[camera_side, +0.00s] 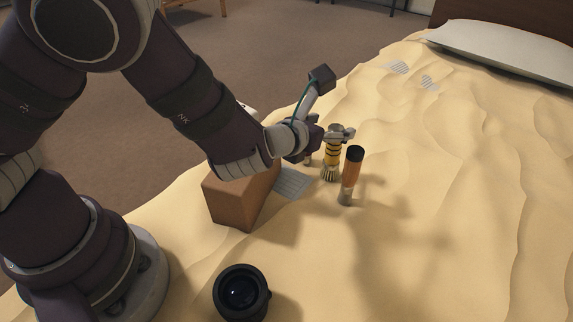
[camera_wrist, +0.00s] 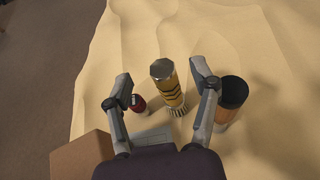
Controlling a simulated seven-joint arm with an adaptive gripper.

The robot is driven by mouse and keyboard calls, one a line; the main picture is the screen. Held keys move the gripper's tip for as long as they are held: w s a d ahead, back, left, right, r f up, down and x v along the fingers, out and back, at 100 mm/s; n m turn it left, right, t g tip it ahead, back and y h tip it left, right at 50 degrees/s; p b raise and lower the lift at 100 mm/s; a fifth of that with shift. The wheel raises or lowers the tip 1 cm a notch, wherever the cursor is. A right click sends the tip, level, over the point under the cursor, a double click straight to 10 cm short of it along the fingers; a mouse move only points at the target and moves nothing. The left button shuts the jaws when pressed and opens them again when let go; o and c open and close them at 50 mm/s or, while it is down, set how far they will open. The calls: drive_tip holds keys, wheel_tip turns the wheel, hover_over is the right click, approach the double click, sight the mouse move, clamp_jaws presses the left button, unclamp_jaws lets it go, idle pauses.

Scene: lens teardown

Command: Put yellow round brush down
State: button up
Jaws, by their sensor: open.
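The yellow round brush (camera_side: 331,160) stands upright on the sand-coloured bedding, with dark bands on its body and its bristles down. In the wrist view the brush (camera_wrist: 167,86) shows between my two fingers, with a grey top end. My gripper (camera_side: 340,134) is at the brush's upper part in the side view. In the wrist view my gripper (camera_wrist: 160,88) is open, with a gap between each finger and the brush.
An orange tool with a black cap (camera_side: 351,175) stands close to the brush, right of my gripper. A small red item (camera_wrist: 138,103) is by the left finger. A brown box (camera_side: 236,200) and a black lens (camera_side: 241,291) are nearer my base. The bedding on the right is clear but wrinkled.

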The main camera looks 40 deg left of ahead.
sight(330, 149)
wheel_tip(330, 149, down, 5)
drive_tip(key=shift+x, duration=1.25)
drive_tip(key=shift+w+f, duration=0.15)
drive_tip(key=shift+w, duration=0.1)
drive_tip(key=shift+c, duration=0.3)
clamp_jaws()
